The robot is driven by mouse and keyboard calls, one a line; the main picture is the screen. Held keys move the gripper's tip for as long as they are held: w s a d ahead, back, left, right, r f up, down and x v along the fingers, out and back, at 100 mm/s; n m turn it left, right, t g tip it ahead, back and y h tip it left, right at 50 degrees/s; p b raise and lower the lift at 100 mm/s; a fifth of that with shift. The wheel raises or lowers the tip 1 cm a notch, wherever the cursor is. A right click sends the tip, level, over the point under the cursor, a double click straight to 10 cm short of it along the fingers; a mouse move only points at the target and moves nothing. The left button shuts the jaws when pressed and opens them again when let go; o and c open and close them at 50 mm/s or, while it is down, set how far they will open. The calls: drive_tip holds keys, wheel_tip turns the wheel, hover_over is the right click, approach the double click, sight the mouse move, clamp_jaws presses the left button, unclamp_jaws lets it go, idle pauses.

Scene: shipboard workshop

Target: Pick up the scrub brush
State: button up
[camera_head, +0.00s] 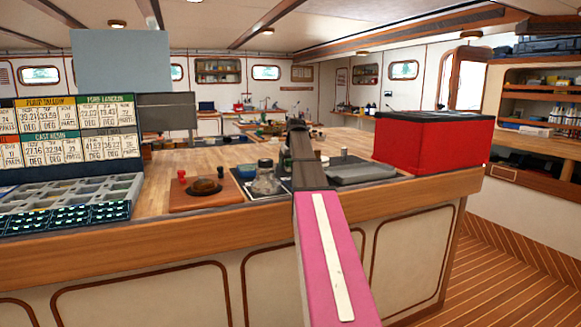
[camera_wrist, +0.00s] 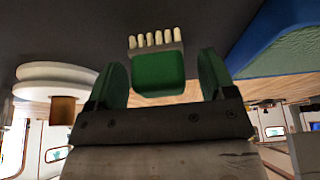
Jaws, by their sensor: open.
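The scrub brush (camera_wrist: 158,73) shows in the wrist view as a green block with a row of pale bristles. It appears between the two green-padded fingers of my gripper (camera_wrist: 163,80), close to the left finger, with a visible gap at the right finger. I cannot tell whether the left finger touches it. My gripper is open. In the head view my arm reaches over the wooden bench, with my gripper end (camera_head: 298,128) above its middle. I cannot make out the brush in that view; my arm covers part of the bench there.
A red box (camera_head: 425,150) stands right of my arm, beside a grey tray (camera_head: 360,173). A glass flask (camera_head: 265,183), a blue bowl (camera_head: 246,172) and a brown board (camera_head: 185,203) lie to the left. In the wrist view, a blue-sided object (camera_wrist: 280,35) is right and white discs (camera_wrist: 50,84) left.

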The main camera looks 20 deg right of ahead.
drive_tip(key=c, duration=1)
drive_tip(key=shift+r, duration=0.65)
wheel_tip(320, 180, up, 3)
drive_tip(key=shift+w+f, duration=0.1)
drive_tip(key=a+r, duration=0.2)
drive_tip(key=a, duration=0.2)
drive_tip(key=s+a+r, duration=0.1)
drive_tip(key=a+r, duration=0.1)
drive_tip(key=a, duration=0.1)
drive_tip(key=s+a+r, duration=0.1)
drive_tip(key=a+r, duration=0.1)
drive_tip(key=a, duration=0.2)
drive_tip(key=shift+a+r, duration=0.3)
drive_tip(key=shift+r, duration=0.1)
